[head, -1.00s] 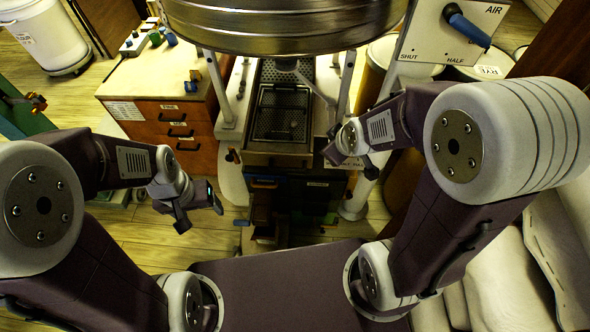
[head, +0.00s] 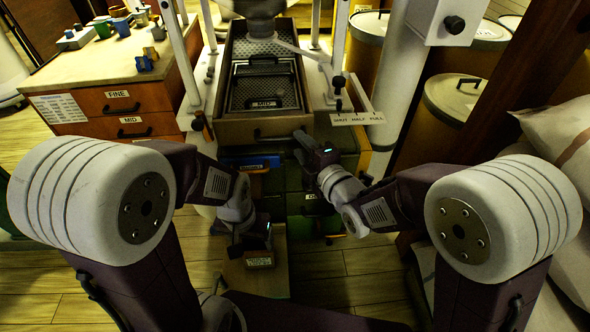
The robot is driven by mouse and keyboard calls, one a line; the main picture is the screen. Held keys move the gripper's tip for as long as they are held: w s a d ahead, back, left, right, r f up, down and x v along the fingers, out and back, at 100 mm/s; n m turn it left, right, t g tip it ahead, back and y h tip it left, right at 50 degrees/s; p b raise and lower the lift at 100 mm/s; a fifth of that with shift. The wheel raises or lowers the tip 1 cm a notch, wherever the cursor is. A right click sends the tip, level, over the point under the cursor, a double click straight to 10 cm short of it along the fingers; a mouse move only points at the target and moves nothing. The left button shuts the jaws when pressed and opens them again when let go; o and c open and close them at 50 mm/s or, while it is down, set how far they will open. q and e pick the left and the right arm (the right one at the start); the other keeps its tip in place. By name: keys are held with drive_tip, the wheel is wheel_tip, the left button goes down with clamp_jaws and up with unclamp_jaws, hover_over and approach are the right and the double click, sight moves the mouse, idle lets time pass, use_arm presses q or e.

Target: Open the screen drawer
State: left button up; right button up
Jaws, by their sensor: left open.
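The screen drawer (head: 222,128) is a wooden-framed tray in the machine, with a perforated metal screen labelled MID (head: 264,100) lying in it. A dark handle runs along its front. My right gripper (head: 300,143) is just below and at the right end of the drawer front; whether it touches the handle or its jaws are apart I cannot tell.
A wooden cabinet (head: 110,100) with drawers labelled FINE and MID stands at left, with small coloured items on top. A SHUT/HALF/FULL lever plate (head: 350,118) is right of the drawer. A white post (head: 395,110), barrels (head: 450,105) and sacks (head: 560,140) stand at right.

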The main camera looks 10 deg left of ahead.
sight(282, 141)
drive_tip(key=w+a+f+b, duration=0.1)
drive_tip(key=a, duration=0.1)
drive_tip(key=w+a+f+b, duration=0.1)
drive_tip(key=w+a, duration=0.1)
drive_tip(key=w+a+f+b, duration=0.1)
drive_tip(key=w+a+f, duration=0.1)
drive_tip(key=shift+w+a, duration=0.15)
drive_tip(key=shift+a, duration=0.05)
drive_tip(key=shift+w+a, duration=0.25)
drive_tip(key=shift+w, duration=0.1)
use_arm(q)
wheel_tip(282, 141, down, 5)
drive_tip(key=shift+r, duration=0.1)
use_arm(e)
clamp_jaws()
idle(0.8)
